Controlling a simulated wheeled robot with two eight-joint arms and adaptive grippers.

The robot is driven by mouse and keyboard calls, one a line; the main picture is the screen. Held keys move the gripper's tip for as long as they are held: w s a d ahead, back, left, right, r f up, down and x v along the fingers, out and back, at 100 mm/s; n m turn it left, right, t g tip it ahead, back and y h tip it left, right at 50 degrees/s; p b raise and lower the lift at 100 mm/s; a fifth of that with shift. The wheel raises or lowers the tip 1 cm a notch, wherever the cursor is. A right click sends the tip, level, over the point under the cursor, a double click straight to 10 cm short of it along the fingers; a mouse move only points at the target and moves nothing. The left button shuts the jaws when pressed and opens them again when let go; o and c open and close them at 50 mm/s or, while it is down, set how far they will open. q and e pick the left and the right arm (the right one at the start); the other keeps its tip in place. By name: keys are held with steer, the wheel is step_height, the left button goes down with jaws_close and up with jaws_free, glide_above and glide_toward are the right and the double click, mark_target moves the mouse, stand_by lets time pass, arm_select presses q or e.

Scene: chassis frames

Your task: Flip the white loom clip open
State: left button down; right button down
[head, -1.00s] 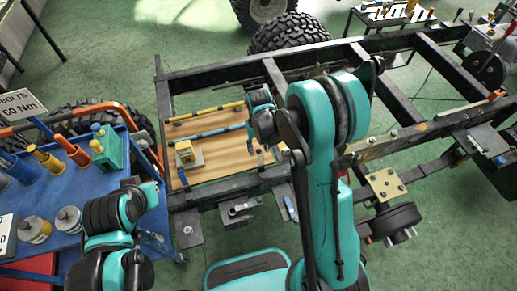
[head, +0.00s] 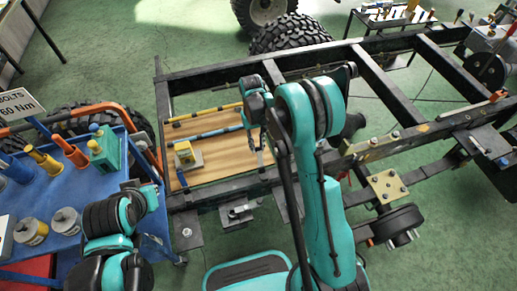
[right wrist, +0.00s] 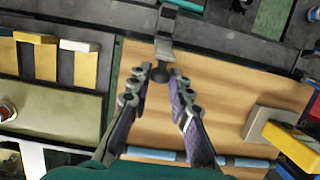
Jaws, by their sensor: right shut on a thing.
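My right gripper (head: 257,152) is over the near right part of the wooden board (head: 222,172). In the right wrist view the two fingers of the right gripper (right wrist: 160,75) are close around the dark rounded end of a pale grey clip (right wrist: 165,48), which I take to be the loom clip. It looks grey rather than clear white. The clip reaches from the dark frame rail onto the board's edge. The fingers hide part of it, and in the head view it is hardly visible. Whether its flap is raised is unclear. My left gripper is out of view; only its arm shows at lower left.
A blue-and-black loom (head: 218,132) and a yellow one (head: 205,112) cross the board. Dark chassis rails (head: 225,191) surround it. A blue cart (head: 60,190) with bottles stands at left.

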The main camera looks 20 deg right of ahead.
steer(key=shift+w+f+g, duration=0.2)
steer(key=shift+w+g, duration=0.05)
steer(key=shift+g, duration=0.05)
steer(key=c, duration=1.4)
jaws_free()
steer(key=shift+r, duration=0.1)
steer(key=v, duration=1.2)
